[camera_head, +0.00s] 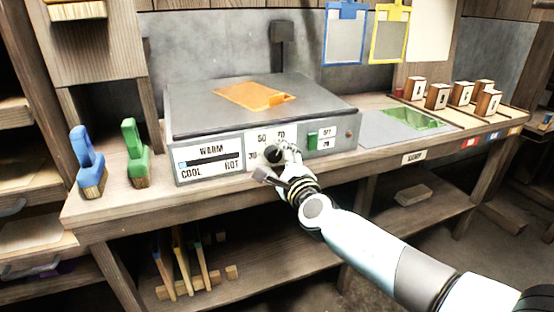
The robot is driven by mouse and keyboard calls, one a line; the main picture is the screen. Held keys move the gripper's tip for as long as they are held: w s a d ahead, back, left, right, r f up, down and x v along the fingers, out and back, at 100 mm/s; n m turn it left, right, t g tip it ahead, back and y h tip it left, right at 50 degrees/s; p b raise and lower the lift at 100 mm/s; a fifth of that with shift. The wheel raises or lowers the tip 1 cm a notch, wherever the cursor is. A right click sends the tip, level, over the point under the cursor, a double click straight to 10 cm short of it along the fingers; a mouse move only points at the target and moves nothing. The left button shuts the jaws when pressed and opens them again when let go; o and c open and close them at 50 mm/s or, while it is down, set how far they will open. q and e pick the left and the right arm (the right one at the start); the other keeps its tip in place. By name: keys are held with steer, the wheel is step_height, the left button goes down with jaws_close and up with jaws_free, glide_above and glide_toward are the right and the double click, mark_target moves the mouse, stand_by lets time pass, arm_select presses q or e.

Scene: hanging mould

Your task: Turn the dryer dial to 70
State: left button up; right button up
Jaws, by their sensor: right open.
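The dryer (320,102) is a wide grey box on the wooden bench, with an orange sheet (255,95) on its flat top. Its front has a WARM, COOL, HOT gauge panel (210,163) at the left. The dark dial (272,153) sits on a white numbered plate (256,138) in the middle, partly hidden by my right gripper. The numbers 50 and 70 show above it; its pointer setting cannot be read. My right gripper (268,166) is open at the dial, and I cannot tell whether it touches. My left gripper is out of view.
A green switch (312,140) is on the dryer front, right of the dial. Blue (86,160) and green (134,153) handled tools stand at the left. Several numbered wooden blocks (438,96) and a grey mat (400,128) lie to the right.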

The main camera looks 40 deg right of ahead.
steer(key=v, duration=1.2)
steer(key=shift+f, duration=0.1)
steer(key=s+d+f+m+g, duration=0.1)
steer(key=s+f+m+g, duration=0.4)
steer(key=s+f+m, duration=0.75)
steer(key=s+d+f+m+g, duration=0.1)
steer(key=s+f+m+g, duration=0.45)
steer(key=f, duration=1.35)
steer(key=s+a+f+m+g+y, duration=0.1)
steer(key=s+f+m, duration=0.3)
steer(key=s+m, duration=0.4)
steer(key=s+a+f+m+g+y, duration=0.1)
steer(key=s+f+m+g, duration=0.2)
steer(key=s+m, duration=0.6)
steer(key=s+a+f+m+g+y, duration=0.1)
steer(key=s+a+f+m+g, duration=0.1)
steer(key=s+f+m, duration=0.3)
steer(key=s+m, duration=0.4)
steer(key=m, duration=0.1)
steer(key=shift+s+f+y, duration=0.25)
steer(key=shift+y, duration=0.05)
